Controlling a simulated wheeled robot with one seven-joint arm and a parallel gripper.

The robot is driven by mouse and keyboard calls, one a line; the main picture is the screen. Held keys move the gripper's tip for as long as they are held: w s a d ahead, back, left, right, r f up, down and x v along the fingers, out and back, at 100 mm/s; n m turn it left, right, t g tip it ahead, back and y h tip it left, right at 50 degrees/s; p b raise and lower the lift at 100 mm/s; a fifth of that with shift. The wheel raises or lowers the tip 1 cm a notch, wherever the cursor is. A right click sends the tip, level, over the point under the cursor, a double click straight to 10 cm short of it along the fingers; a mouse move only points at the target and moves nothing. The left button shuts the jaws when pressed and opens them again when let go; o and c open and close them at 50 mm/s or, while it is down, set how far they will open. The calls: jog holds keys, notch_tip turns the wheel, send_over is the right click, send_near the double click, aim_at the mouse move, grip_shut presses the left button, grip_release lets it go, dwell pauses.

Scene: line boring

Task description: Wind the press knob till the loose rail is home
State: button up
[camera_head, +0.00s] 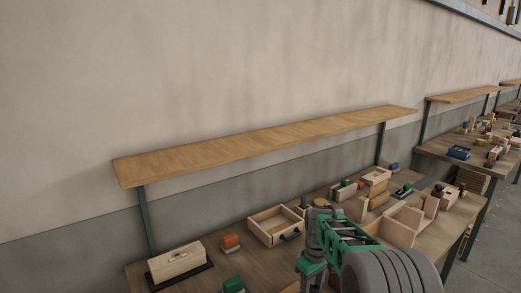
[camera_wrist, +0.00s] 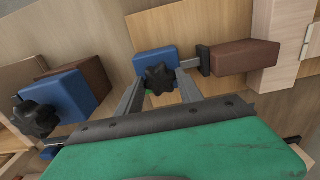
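A black star-shaped press knob (camera_wrist: 158,79) sits on a blue block (camera_wrist: 152,60) in the wrist view. A rod runs right from this block to a black pad (camera_wrist: 204,60), close against a brown block (camera_wrist: 243,57). The brown block's right end meets a pale wooden rail (camera_wrist: 272,45); I cannot tell whether this is the loose rail. My gripper (camera_wrist: 160,84) has its two fingers apart, one on each side of the knob. Contact with the knob cannot be made out. In the head view my arm hides the knob and the fingertips.
A second blue block (camera_wrist: 68,93) with its own black knob (camera_wrist: 38,118) is at left in the wrist view. In the head view, a wooden drawer box (camera_head: 262,237) and a pale block on a black base (camera_head: 175,264) stand on the bench. A long shelf (camera_head: 270,143) runs above.

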aim_at(312, 289)
jog(key=o, duration=0.4)
notch_tip(312, 289, up, 7)
jog(key=p, duration=0.4)
jog(key=shift+r+p, duration=0.1)
jog(key=shift+p, duration=0.2)
